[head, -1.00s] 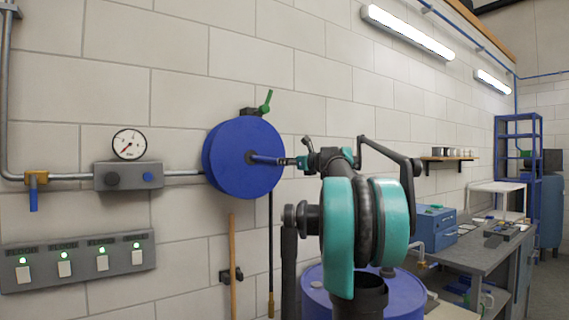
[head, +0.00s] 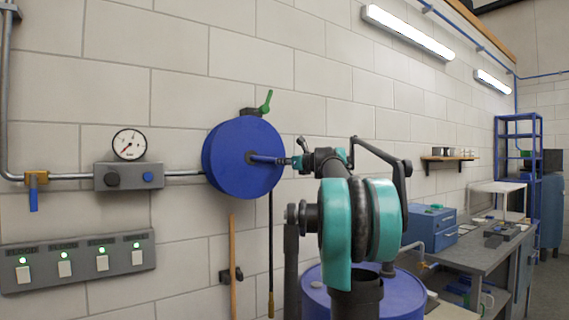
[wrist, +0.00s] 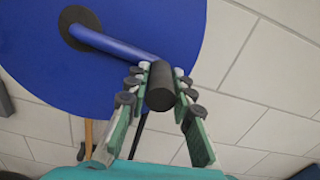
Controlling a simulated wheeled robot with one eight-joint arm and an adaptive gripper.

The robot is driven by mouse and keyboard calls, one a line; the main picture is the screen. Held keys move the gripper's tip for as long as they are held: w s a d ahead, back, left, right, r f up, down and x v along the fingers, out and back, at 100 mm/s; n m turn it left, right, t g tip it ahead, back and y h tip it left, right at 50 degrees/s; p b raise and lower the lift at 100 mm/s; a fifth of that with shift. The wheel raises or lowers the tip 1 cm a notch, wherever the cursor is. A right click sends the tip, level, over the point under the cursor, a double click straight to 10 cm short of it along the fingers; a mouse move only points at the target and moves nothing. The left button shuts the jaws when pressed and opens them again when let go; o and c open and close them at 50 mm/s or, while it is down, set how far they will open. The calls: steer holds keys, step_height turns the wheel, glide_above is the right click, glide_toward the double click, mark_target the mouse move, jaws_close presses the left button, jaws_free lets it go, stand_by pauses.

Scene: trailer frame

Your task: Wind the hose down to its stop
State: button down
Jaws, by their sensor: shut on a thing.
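The blue hose reel (head: 232,165) is a round drum on the wall, and its flat blue face fills the upper left of the wrist view (wrist: 60,60). A blue crank arm (wrist: 115,43) runs from the dark hub to a dark cylindrical crank handle (wrist: 160,90). In the head view the crank arm (head: 266,158) points right. My gripper (head: 292,161) is shut on the handle, with a finger on each side in the wrist view (wrist: 161,80). The dark hose (head: 270,245) hangs straight down below the drum. A green lever (head: 266,101) sits on top of the drum.
A gauge (head: 129,144) and a grey valve box (head: 128,176) are on the wall at left, above a switch panel (head: 78,257). A wooden pole (head: 232,250) stands below the drum. A blue barrel (head: 316,296) and a workbench (head: 470,246) are at right.

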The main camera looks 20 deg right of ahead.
steer(key=shift+f, duration=0.1)
stand_by(0.3)
steer(key=shift+a+f+m, duration=0.15)
steer(key=shift+f+m, duration=0.55)
steer(key=shift+m, duration=0.1)
steer(key=shift+s+a+f+m, duration=0.4)
steer(key=shift+a+f+m, duration=0.8)
steer(key=shift+f, duration=0.1)
steer(key=shift+s+a+f+m, duration=0.35)
steer(key=shift+a+f+m, duration=0.8)
steer(key=shift+f, duration=0.2)
steer(key=shift+s+a+f+m, duration=0.4)
steer(key=shift+a+f+m, duration=0.8)
steer(key=shift+f, duration=0.1)
steer(key=shift+a, duration=0.1)
steer(key=c, duration=1.4)
jaws_free()
steer(key=shift+o, duration=0.5)
steer(key=shift+s, duration=0.1)
